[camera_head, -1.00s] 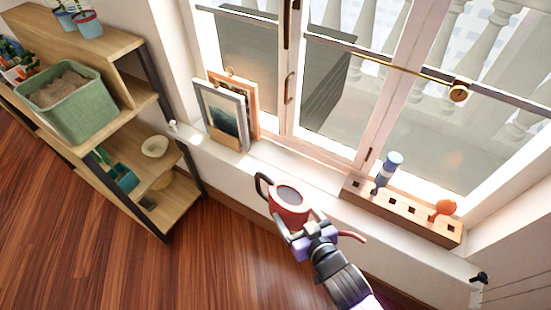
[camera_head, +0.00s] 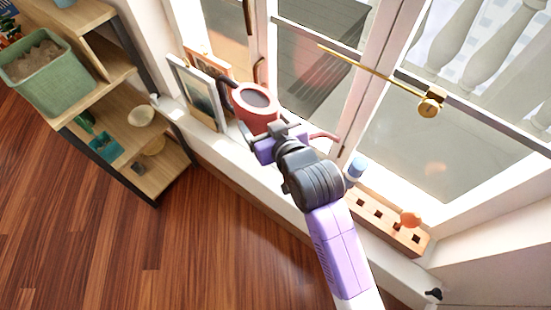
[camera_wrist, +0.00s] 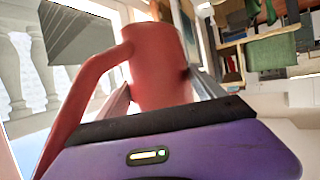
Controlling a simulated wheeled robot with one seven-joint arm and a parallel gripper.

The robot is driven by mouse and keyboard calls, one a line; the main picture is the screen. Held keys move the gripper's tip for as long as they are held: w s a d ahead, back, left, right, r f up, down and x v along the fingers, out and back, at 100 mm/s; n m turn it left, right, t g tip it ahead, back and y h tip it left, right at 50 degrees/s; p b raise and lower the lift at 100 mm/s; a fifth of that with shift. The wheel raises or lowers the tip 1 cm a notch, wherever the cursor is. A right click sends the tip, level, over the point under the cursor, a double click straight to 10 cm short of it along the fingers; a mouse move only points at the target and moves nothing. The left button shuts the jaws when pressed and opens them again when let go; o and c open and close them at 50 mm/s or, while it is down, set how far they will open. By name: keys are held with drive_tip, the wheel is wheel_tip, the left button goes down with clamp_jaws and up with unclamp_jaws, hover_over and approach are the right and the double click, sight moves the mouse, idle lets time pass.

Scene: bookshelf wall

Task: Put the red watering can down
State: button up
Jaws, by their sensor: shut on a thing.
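The red watering can (camera_head: 252,118) is in my gripper (camera_head: 268,138), over the white window sill (camera_head: 238,156) in the head view. Its dark open top faces up toward the head camera, and its thin red spout points right. In the wrist view the red can (camera_wrist: 160,65) fills the middle, between the gripper fingers (camera_wrist: 163,98), with a long red part reaching down at left. My gripper is shut on it. I cannot tell whether the can's underside touches the sill, as my wrist and the can hide that spot.
Framed pictures (camera_head: 198,92) lean on the sill just left of the can. A wooden block with holes (camera_head: 385,222) holds a blue bottle (camera_head: 355,168) and an orange item (camera_head: 411,219) at right. Shelves (camera_head: 150,178) stand at left.

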wheel_tip(320, 180, down, 19)
drive_tip(key=shift+w+f+b, duration=0.1)
drive_tip(key=shift+b, duration=0.75)
drive_tip(key=shift+f, duration=0.2)
drive_tip(key=o, duration=2)
drive_tip(key=shift+d, duration=0.1)
drive_tip(key=shift+s+r, duration=0.15)
drive_tip(key=shift+s, duration=0.05)
drive_tip(key=v, duration=1.1)
drive_tip(key=shift+s+d, duration=0.2)
drive_tip(key=shift+s, duration=0.15)
drive_tip(key=shift+r, duration=0.15)
